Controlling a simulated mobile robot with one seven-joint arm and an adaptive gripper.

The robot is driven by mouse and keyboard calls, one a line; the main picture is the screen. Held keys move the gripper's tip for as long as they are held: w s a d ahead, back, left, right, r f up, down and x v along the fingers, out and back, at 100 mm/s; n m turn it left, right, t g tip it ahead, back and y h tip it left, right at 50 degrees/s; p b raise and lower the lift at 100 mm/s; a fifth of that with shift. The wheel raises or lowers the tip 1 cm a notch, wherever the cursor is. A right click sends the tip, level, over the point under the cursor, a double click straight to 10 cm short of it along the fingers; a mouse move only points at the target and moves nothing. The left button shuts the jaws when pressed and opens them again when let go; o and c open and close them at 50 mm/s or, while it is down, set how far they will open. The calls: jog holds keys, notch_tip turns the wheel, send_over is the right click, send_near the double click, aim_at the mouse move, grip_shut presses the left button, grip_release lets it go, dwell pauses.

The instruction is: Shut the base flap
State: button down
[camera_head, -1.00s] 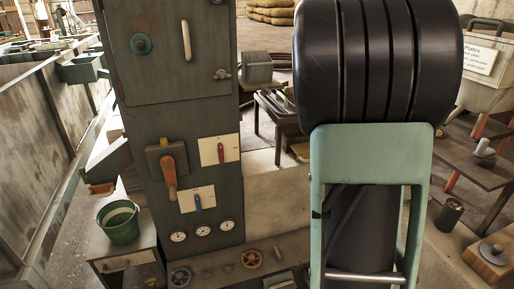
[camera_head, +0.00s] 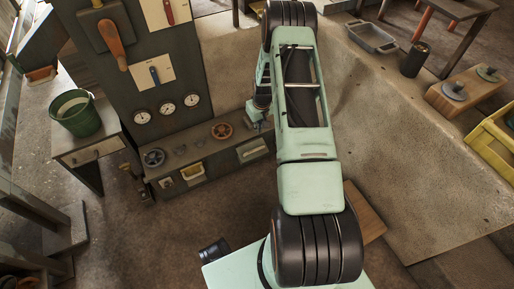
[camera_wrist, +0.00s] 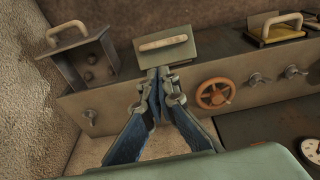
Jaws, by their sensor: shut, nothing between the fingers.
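A green-grey flap (camera_wrist: 180,53) with a pale bar handle is on the base of the cabinet (camera_head: 172,158). It also shows in the head view (camera_head: 245,156), at the right end of the base front that I can see. In the wrist view it seems to stand out from the base at an angle; how far open it is I cannot tell. My gripper (camera_wrist: 159,73) is shut and empty, its fingertips right by the near edge of the flap. Whether they touch it is unclear. In the head view my gripper (camera_head: 257,112) is just above the base, partly hidden by my arm.
An orange handwheel (camera_wrist: 215,93) and several wing knobs sit on the base beside my gripper. A green bucket (camera_head: 75,113) stands on a side table.

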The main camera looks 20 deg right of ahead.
aim_at(256, 150)
jog(key=f+b, duration=0.1)
jog(key=f, duration=0.4)
jog(key=w+f+b, duration=0.1)
jog(key=f, duration=0.3)
jog(key=f+b, duration=0.2)
jog(key=f, duration=0.3)
jog(key=shift+w+a+f, duration=0.3)
jog(key=shift+w+f, duration=0.05)
jog(key=shift+s+f+b, duration=0.2)
jog(key=shift+f+b, duration=0.1)
jog(key=shift+s+f, duration=0.15)
jog(key=shift+f, duration=0.05)
jog(key=shift+f, duration=0.1)
